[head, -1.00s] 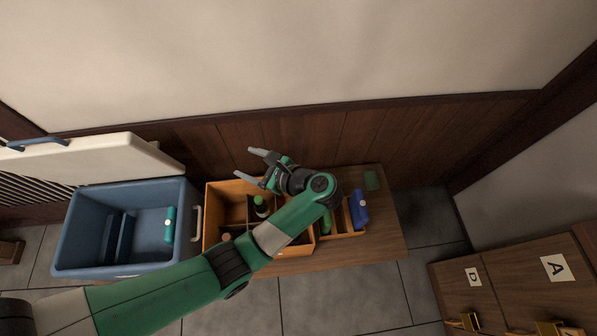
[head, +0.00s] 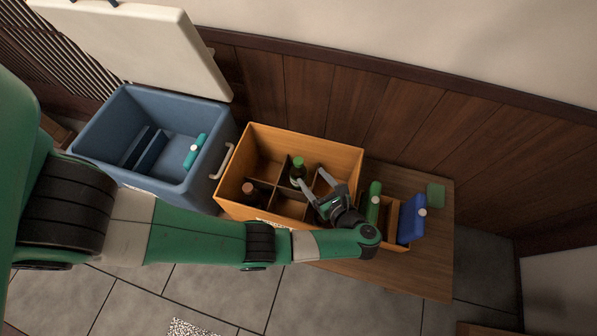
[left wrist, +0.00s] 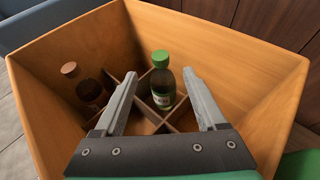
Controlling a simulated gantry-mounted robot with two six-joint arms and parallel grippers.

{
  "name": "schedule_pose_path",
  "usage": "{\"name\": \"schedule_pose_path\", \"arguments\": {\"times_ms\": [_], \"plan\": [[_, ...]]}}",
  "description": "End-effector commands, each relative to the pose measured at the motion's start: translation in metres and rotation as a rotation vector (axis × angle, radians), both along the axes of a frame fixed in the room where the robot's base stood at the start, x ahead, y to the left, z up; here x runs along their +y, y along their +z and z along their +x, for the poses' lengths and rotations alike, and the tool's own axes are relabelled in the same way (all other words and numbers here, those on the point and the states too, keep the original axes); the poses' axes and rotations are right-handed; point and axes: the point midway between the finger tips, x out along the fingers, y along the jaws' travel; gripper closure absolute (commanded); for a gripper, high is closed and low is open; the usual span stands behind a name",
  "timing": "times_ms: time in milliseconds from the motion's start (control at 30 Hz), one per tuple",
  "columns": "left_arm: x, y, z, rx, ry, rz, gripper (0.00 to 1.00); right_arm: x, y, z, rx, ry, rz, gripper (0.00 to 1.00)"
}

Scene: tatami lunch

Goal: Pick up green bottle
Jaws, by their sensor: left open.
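The green bottle (head: 298,170), dark with a green cap and a pale label, stands upright in a divided section of the orange wooden crate (head: 352,158). In the left wrist view the green bottle (left wrist: 163,80) shows between and beyond the two fingertips. My left gripper (head: 311,175) is open and empty at the crate, its fingers spread to either side of the bottle's line. In the left wrist view the left gripper (left wrist: 162,85) shows a wide gap. The bottle's base is partly hidden by the dividers. My right gripper is not in view.
A brown-capped bottle (left wrist: 77,82) stands in another section of the crate. An open blue cooler (head: 92,124) with a teal bottle (head: 195,151) is left of the crate. A small orange caddy (head: 391,226), a green bottle-like item (head: 374,200) and a blue container (head: 411,218) are to the right.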

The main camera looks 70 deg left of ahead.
Motion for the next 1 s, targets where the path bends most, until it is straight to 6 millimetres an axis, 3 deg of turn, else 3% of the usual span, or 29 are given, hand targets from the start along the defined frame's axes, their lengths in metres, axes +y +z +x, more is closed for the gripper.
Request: {"name": "schedule_pose_path", "arguments": {"times_ms": [33, 200, 433, 700, 933, 1000], "plan": [[0.000, -0.018, 0.000, 0.002, 0.000, 0.000, 0.27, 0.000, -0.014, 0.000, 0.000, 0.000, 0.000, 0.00], [0.021, -0.019, -0.004, -0.002, 0.004, -0.001, 0.27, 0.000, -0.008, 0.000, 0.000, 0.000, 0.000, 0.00], [0.030, -0.023, -0.006, -0.001, 0.003, -0.001, 0.27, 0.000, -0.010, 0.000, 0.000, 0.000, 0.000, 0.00], [0.066, -0.039, -0.012, -0.001, 0.003, -0.002, 0.27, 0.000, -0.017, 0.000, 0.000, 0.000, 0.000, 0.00], [0.069, -0.038, -0.012, -0.001, 0.001, -0.001, 0.27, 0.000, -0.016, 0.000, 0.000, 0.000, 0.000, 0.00], [0.068, -0.038, -0.012, -0.001, 0.001, -0.001, 0.38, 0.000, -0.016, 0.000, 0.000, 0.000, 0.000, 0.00]]}}
